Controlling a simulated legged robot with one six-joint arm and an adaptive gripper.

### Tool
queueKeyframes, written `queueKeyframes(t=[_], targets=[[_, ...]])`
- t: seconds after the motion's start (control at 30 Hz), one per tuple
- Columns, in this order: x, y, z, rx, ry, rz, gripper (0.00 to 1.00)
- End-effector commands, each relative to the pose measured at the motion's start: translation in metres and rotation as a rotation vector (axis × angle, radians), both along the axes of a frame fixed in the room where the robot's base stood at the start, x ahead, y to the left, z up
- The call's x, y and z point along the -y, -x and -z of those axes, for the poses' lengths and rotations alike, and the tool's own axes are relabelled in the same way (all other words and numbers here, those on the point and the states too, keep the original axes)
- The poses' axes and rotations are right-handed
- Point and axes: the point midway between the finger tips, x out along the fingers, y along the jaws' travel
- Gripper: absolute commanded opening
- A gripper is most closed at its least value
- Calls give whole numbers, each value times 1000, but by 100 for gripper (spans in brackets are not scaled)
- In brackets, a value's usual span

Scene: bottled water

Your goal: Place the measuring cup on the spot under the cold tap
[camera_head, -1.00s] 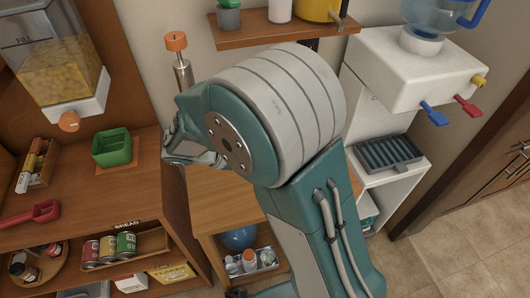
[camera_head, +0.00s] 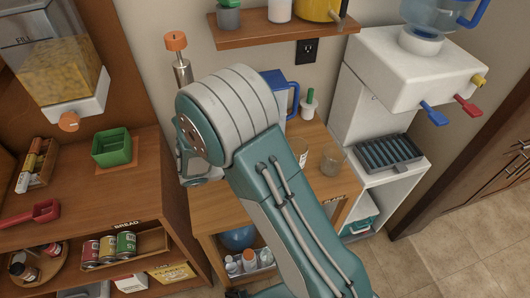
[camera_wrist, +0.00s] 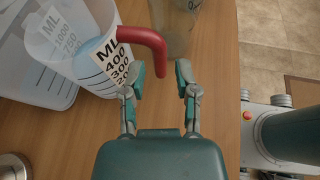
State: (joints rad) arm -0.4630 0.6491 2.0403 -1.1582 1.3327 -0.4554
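The clear measuring cup (camera_wrist: 88,62), with a black ML scale and a red handle (camera_wrist: 150,45), stands on the wooden table in the wrist view. My gripper (camera_wrist: 160,82) is open, with the free end of the red handle between its fingertips and a gap visible on either side. In the head view my arm hides the cup and the gripper's fingers. The cold tap's blue lever (camera_head: 433,114) is on the white water dispenser (camera_head: 400,75). Below the taps is a dark ribbed drip tray (camera_head: 388,153), which is empty.
A glass (camera_head: 332,160) stands on the table (camera_head: 215,208) near the dispenser; a similar one shows beyond my fingertips (camera_wrist: 175,28). A shelf (camera_head: 270,33) hangs above.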

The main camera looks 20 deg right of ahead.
Motion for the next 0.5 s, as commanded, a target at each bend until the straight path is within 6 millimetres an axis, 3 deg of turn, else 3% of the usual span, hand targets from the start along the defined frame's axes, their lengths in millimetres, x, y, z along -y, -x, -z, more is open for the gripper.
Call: queueKeyframes(t=[0.2, 0.5], targets=[[32, -8, 12, -1, 0, 4, 40], [38, -9, 15, -1, -1, 1, 40]])
